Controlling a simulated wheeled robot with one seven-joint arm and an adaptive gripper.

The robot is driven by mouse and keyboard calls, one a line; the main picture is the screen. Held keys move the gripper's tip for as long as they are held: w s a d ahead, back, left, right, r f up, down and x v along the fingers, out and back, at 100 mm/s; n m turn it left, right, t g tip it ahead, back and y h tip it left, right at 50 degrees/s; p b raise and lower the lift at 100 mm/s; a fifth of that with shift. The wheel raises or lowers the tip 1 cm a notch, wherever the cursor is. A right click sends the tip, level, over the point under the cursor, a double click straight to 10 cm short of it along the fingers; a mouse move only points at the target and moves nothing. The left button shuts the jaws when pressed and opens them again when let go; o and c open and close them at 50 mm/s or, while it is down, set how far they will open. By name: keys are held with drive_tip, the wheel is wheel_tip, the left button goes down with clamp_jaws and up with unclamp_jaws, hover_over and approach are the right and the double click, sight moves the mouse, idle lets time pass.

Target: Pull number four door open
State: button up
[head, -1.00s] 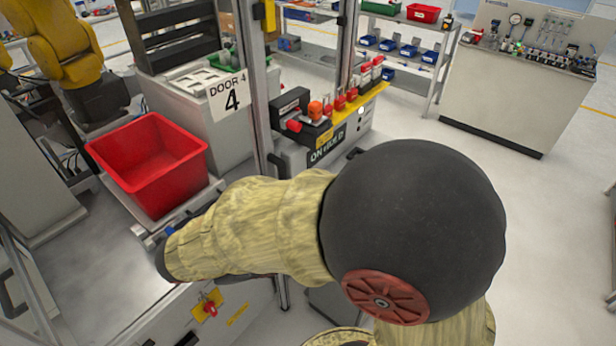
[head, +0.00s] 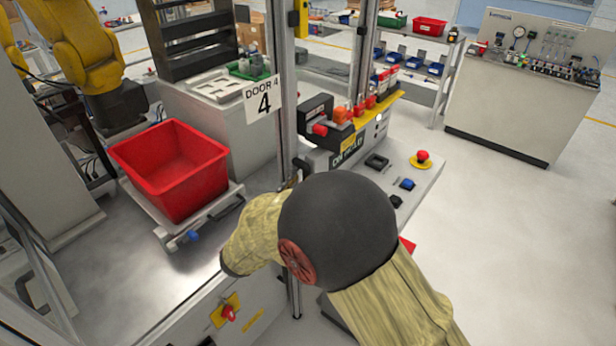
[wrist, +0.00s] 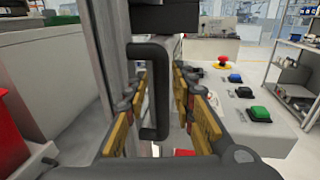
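The door with the "DOOR 4" sign (head: 264,103) stands at the centre of the head view, beside a tall grey post. In the wrist view a black vertical bar handle (wrist: 150,95) is close in front of me, beside a grey upright frame (wrist: 100,75). My gripper (wrist: 160,88) is open. Its yellow-padded fingers stand on the left and right of the handle, with visible gaps, so I do not see it clamped.
A red bin (head: 170,172) sits on a tray inside the cell, left of the door. A control console (head: 400,180) with a red stop button and coloured buttons lies to the right. A shelf (head: 440,85) and a grey test bench (head: 515,95) stand behind. Floor at the right is clear.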

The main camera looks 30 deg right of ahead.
sight(304, 178)
drive_tip(key=shift+x, duration=2.2)
clamp_jaws()
